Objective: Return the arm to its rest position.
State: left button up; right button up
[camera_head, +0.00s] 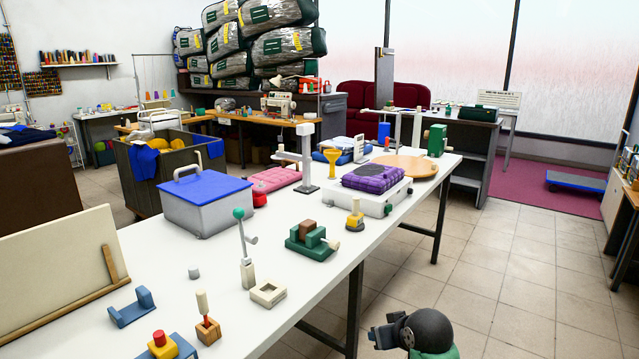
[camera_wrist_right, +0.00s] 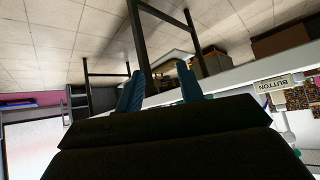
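My right gripper (camera_head: 374,337) shows at the bottom of the head view, beside the near edge of the long white table (camera_head: 330,262), over the tiled floor. Its dark, rounded wrist is just right of it. In the right wrist view the two blue fingers of this gripper (camera_wrist_right: 158,84) stand apart with nothing between them; table legs and floor show behind, and the picture is upside down. My left gripper is in neither view.
Bagged comforters (camera_head: 289,45) are stacked at the back. The floor (camera_head: 500,285) on the right is clear.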

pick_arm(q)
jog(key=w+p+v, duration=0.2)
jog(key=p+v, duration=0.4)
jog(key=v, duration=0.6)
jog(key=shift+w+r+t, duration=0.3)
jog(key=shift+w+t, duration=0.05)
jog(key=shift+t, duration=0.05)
pick_arm(e)
jog(key=s+f+g, duration=0.2)
jog(key=s+f, duration=0.3)
jog(key=s, duration=0.7)
jog(key=s+a+f+g, duration=0.1)
jog(key=s+f, duration=0.4)
jog(key=s, duration=0.8)
jog(key=s+f+g+h, duration=0.1)
jog(key=s+f+g, duration=0.2)
jog(key=s, duration=0.9)
notch_tip(320, 180, down, 3)
jog(key=shift+s+a+r, duration=0.1)
jog(key=shift+s+a, duration=0.05)
jog(key=shift+s, duration=0.15)
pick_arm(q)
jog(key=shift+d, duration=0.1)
